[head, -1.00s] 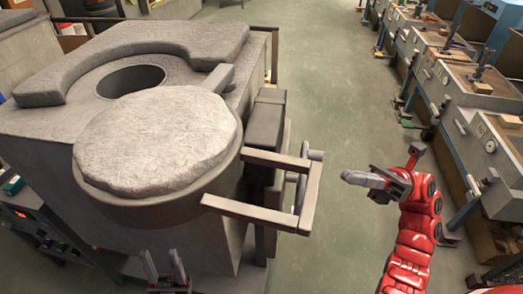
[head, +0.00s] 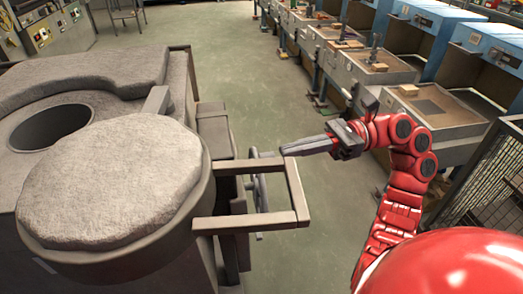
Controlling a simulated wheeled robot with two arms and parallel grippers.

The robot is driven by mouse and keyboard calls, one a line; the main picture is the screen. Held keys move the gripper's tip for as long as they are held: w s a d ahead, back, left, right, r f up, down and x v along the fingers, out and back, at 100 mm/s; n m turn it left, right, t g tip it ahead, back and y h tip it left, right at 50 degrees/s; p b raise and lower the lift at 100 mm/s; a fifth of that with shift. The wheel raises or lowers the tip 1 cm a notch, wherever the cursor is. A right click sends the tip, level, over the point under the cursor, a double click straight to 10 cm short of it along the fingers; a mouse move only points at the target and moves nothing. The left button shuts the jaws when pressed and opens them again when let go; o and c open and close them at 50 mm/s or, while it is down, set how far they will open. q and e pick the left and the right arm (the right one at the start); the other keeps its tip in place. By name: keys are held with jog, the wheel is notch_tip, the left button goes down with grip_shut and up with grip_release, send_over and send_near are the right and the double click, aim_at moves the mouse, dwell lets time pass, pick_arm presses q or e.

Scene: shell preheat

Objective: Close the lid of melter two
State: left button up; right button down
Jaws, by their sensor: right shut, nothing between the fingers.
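The melter (head: 120,72) stands at the left, a grey block with a dark round opening (head: 48,128) in its top. Its lid (head: 110,185), a thick round slab with a rough pale top in a metal rim, sits to the near right of the opening, which is uncovered. A square metal handle frame (head: 297,190) sticks out from the lid's right side. My right gripper (head: 290,150) is shut and empty, its fingers pointing left at the frame's far right corner. I cannot tell whether they touch it. My left gripper is out of view.
A handwheel (head: 260,190) shows behind the handle frame. A row of grey and blue workbenches (head: 355,68) runs along the right, with a dark mesh barrier (head: 485,185) at the right edge. Green floor between melter and benches is clear.

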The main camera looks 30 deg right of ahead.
aim_at(229, 165)
jog(key=a+p, duration=0.1)
jog(key=a, duration=0.2)
jog(key=w+a+p, duration=0.1)
jog(key=a+p, duration=0.1)
jog(key=a, duration=0.2)
jog(key=a+p, duration=0.2)
jog(key=a, duration=0.2)
jog(key=shift+w+r, duration=0.25)
jog(key=shift+w, duration=0.1)
jog(key=shift+w+a+f, duration=0.1)
jog(key=shift+a, duration=0.55)
jog(key=shift+f, duration=0.1)
